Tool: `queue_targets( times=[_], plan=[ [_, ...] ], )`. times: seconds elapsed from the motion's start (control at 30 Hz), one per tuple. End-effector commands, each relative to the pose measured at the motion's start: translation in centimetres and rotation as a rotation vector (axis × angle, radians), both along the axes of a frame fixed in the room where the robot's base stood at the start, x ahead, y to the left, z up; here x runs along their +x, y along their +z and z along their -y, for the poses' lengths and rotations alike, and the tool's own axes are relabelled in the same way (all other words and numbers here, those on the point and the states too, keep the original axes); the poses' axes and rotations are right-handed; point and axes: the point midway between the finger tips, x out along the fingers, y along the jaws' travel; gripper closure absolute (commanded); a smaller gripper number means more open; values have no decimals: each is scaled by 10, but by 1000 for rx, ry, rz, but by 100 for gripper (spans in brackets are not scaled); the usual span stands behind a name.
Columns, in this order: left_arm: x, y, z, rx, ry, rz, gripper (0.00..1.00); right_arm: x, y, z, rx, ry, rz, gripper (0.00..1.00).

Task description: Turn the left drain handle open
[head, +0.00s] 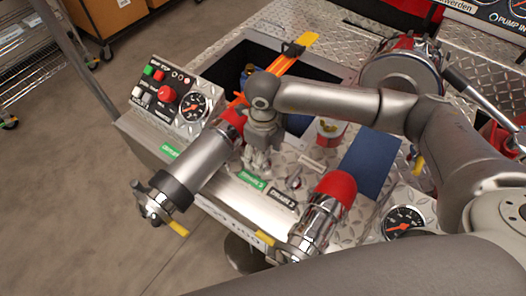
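My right gripper (258,165) points down at the panel, just behind a green label (252,180). A drain handle at this spot is hidden by the gripper or too small to make out, and I cannot tell whether the fingers touch one. A small silver handle (295,182) shows to the right, behind a black label (283,199). I cannot tell whether my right fingers are open or shut. My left gripper is not in view.
Two chrome outlets stick out in front: the left one (205,160) and the red-capped right one (320,215), each with a yellow lever. A button box with a gauge (172,95) stands at left. A dark recess with an orange bar (285,62) lies behind.

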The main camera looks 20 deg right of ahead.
Motion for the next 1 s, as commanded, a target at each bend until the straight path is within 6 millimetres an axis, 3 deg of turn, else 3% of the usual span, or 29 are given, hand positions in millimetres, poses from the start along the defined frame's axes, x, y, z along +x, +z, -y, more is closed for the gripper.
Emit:
queue_targets(
  times=[0.17, 0.4, 0.6, 1.0],
  plan=[
    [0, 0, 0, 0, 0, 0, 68, 1, 21, 0, 2, -1, 4, 34],
    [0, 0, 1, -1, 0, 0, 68, 1, 73, 0, 1, 1, 7, 34],
    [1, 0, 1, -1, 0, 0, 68, 1, 106, 0, 2, 1, 5, 34],
    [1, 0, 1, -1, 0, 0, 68, 0, 120, 0, 0, 1, 2, 34]
  ],
)
